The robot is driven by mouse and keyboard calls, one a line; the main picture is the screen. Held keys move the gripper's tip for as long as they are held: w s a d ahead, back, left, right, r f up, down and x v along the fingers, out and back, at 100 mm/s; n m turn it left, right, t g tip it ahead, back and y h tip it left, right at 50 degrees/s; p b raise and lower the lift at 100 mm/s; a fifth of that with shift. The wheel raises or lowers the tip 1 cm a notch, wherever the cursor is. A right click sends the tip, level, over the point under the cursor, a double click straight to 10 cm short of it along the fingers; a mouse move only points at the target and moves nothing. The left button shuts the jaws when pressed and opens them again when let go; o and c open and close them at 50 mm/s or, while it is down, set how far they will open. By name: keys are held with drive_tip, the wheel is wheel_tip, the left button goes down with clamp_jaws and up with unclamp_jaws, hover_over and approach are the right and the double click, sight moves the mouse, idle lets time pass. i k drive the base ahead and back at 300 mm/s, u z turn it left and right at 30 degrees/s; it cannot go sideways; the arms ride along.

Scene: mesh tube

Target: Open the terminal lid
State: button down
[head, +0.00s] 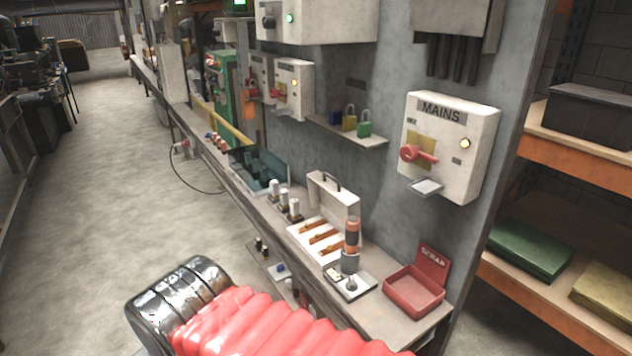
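A white terminal unit (318,240) with several copper-coloured bars stands on the bench, right of centre. A pale upright panel with a dark handle (333,197) stands at its back edge; it looks like a raised lid, but I cannot tell if it is the terminal lid. Farther left, a dark teal box (258,168) has a clear, glassy panel at its right end; whether this is a lid, and shut, is unclear. A red ribbed sleeve with a glossy black banded end, apparently my arm, fills the bottom. No gripper fingers show.
A red scrap tray (415,291) sits at the bench's right end, beside a small device with an orange-banded post (351,240). White-topped posts (283,199) stand left of the terminal unit. The MAINS box (450,147) and a padlock shelf (345,130) project from the wall.

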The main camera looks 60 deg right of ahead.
sight(332, 199)
drive_tip(key=u, duration=0.05)
drive_tip(key=i, duration=1)
drive_tip(key=z, duration=0.05)
